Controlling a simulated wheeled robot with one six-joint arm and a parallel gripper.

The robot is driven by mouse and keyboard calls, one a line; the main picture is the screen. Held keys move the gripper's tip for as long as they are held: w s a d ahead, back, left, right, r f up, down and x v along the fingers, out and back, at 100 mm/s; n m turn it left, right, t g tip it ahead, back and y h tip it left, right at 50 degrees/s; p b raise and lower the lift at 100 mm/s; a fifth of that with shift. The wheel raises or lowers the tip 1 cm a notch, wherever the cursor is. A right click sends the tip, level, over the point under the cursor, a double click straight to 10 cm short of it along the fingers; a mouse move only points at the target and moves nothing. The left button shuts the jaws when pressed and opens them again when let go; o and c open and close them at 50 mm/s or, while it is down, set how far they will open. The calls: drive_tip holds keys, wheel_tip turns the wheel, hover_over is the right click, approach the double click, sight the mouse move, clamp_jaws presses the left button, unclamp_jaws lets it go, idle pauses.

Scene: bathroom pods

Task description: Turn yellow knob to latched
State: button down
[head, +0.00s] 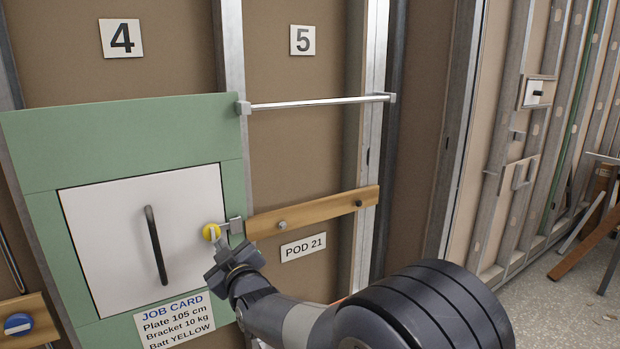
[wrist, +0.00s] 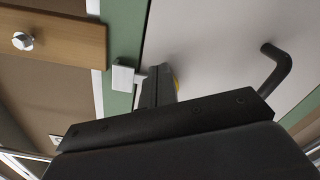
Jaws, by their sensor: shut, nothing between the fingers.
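The yellow knob (head: 211,231) is on the right edge of the white panel door (head: 110,225), beside a grey latch block (head: 236,226) on the green frame. In the wrist view only a yellow sliver of the knob (wrist: 175,78) shows behind my fingers. My gripper (head: 213,240) is shut and empty, its fingertips right at the knob's lower side. I cannot tell whether they touch it. The grey block (wrist: 123,78) is left of the fingers in the wrist view. The knob's pointing direction is hidden.
A black handle (head: 156,245) stands out from the door. A wooden rail (head: 315,210) with bolts runs to the right, below a metal bar (head: 320,102). A job card (head: 175,320) is below the door. A blue knob (head: 18,324) is at the lower left.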

drive_tip(key=shift+f, duration=0.1)
drive_tip(key=b+v, duration=0.2)
drive_tip(key=v, duration=0.4)
drive_tip(key=shift+d+f+b, duration=0.1)
drive_tip(key=shift+d+b, duration=0.05)
drive_tip(key=shift+b, duration=0.15)
